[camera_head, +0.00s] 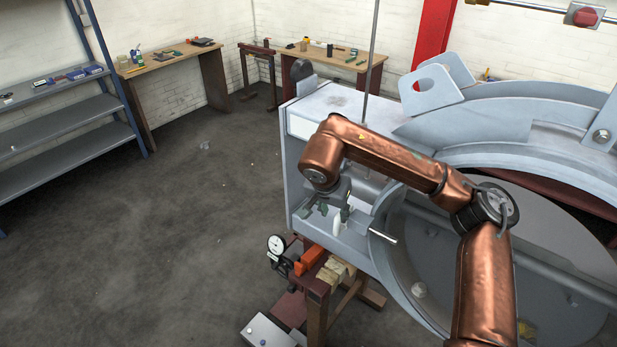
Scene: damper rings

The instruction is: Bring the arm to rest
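My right arm (392,160), copper-coloured, comes in from the lower right. It bends at a dark joint and reaches left over the large grey ring-shaped damper housing (520,110). My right gripper (333,212) hangs down from its end, in front of the grey box section (300,165) at the housing's left. Its dark fingers stand apart, and I see nothing held between them. A small white piece (337,229) shows just below the fingers; I cannot tell whether they touch it. My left gripper is not in view.
A dial gauge (277,244) and an orange part (310,259) sit beside a wooden-block stand below the box. A metal pin (383,236) sticks out near the housing opening. Workbenches (172,62) and a blue shelf (65,125) stand behind.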

